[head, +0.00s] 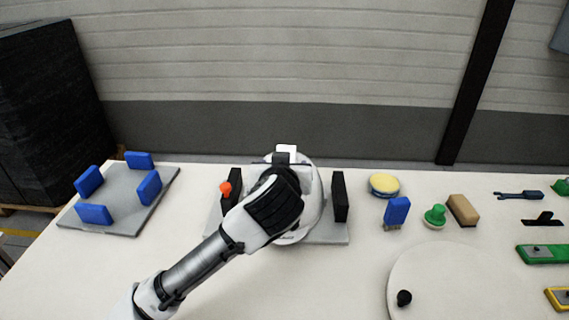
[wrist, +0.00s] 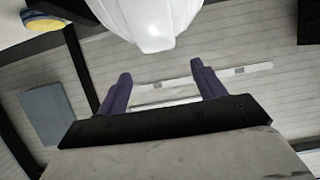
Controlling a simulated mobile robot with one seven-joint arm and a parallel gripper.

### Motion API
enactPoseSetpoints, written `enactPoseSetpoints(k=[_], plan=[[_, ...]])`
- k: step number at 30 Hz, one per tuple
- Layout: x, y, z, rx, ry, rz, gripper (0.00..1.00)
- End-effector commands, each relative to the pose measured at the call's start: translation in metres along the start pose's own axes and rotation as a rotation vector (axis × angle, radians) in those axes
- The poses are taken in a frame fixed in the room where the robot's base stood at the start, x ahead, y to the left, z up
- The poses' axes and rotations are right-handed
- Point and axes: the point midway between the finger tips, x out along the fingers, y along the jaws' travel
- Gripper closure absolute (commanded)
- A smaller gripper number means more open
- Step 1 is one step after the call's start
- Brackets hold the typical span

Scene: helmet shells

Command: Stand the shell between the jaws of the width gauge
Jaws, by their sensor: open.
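The white helmet shell (head: 313,205) is between the two black upright jaws of the width gauge (head: 339,197), above its grey base plate. My arm and hand cover much of the shell, so I cannot tell whether it rests on the plate. An orange knob (head: 225,188) is at the left jaw. In the wrist view, my gripper (wrist: 160,70) has its two purple fingers apart with nothing between them. The shell (wrist: 155,22) shows beyond the fingertips at the top, apparently clear of them.
A grey plate with several blue blocks (head: 149,188) is at the left. Right of the gauge are a yellow round pad (head: 384,185), a blue brush (head: 397,211), a green-knobbed tool (head: 435,215) and a tan block (head: 463,210). A pale round disc (head: 450,280) lies in front.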

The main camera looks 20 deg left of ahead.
Motion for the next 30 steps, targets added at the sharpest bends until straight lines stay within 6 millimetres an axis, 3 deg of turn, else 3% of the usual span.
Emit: enactPoseSetpoints(k=[3, 9, 30], plan=[[-0.019, 0.000, 0.000, 0.000, 0.003, 0.001, 0.31], [-0.033, 0.000, 0.000, 0.001, 0.000, -0.001, 0.31], [-0.034, 0.000, 0.000, 0.001, 0.000, -0.001, 0.31]])
